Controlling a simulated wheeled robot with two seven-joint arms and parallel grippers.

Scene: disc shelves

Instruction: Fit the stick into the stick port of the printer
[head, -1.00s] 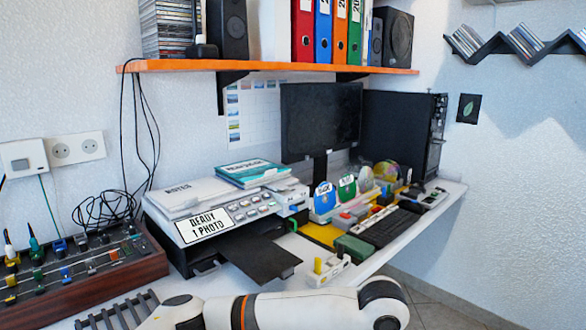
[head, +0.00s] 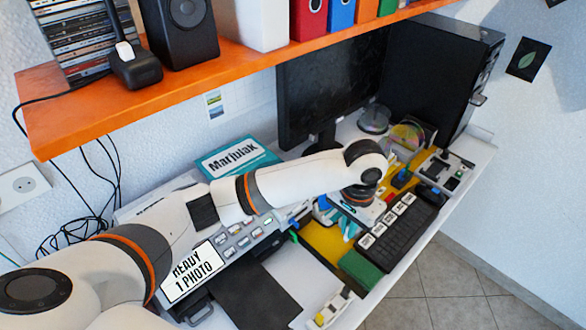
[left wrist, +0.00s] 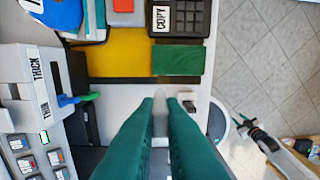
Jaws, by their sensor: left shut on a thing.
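The printer (head: 232,248) stands at the left of the desk, with a READY 1 PHOTO label on its panel. In the left wrist view its casing (left wrist: 28,85) is at the left, with a THICK/THIN label. My left gripper (head: 349,232) points down over the desk, right of the printer. In the left wrist view its two green fingers (left wrist: 160,105) are shut on a pale, narrow piece (left wrist: 160,125), probably the stick, mostly hidden between them. I cannot clearly make out the stick port. A dark shape in the left wrist view may be my right gripper (left wrist: 247,125).
A green box (head: 362,268) and a keyboard (head: 405,228) lie to the right. A white block with a yellow part (head: 333,308) is near the front edge. An orange shelf (head: 215,75) hangs above.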

